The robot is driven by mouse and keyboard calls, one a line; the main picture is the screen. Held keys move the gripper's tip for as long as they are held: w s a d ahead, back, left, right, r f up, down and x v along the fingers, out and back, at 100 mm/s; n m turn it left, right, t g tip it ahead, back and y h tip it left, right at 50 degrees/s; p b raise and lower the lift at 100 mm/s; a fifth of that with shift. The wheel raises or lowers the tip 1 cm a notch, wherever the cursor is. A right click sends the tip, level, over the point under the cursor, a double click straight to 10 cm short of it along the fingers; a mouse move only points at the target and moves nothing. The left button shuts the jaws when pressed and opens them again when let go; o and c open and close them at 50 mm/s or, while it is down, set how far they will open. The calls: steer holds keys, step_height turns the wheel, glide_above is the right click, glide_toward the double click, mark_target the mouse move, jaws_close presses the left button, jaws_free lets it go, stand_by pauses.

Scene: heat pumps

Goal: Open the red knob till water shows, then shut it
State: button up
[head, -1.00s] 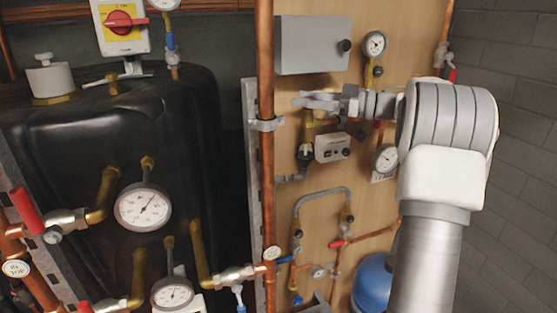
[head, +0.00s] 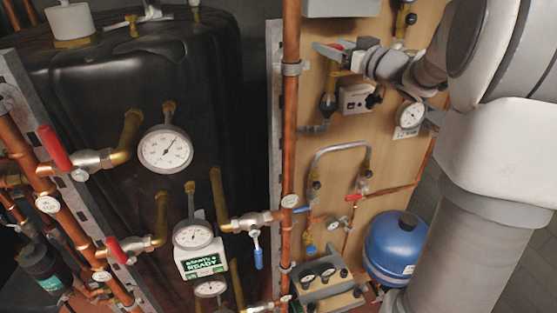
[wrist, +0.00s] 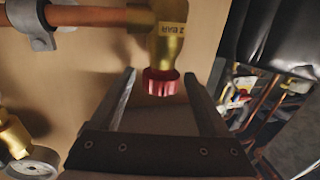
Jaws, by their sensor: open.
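My gripper (wrist: 160,74) is open, with one finger on each side of the knob. Gaps show between the knob and both fingers, so it is not gripped. In the head view my gripper (head: 332,50) is at the upper part of the wooden board, beside brass fittings. A small patch of red shows there, but the fingers hide most of the valve. I see no water at the knob.
A copper pipe (wrist: 95,16) runs into the valve, held by a grey clamp. A vertical copper pipe (head: 290,150) stands left of the board. A black tank (head: 90,90) with gauges is farther left. A blue vessel (head: 396,245) sits low, near my arm.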

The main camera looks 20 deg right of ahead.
steer(key=shift+f+m+t+h+b, duration=0.15)
steer(key=shift+m+h+b, duration=0.75)
steer(key=shift+h, duration=0.7)
steer(key=shift+r+m+t+h+b, duration=0.15)
steer(key=shift+m+h+b, duration=0.35)
steer(key=shift+m+h, duration=0.9)
steer(key=shift+f+h+b, duration=0.1)
steer(key=shift+h+b, duration=0.2)
steer(key=shift+h, duration=0.4)
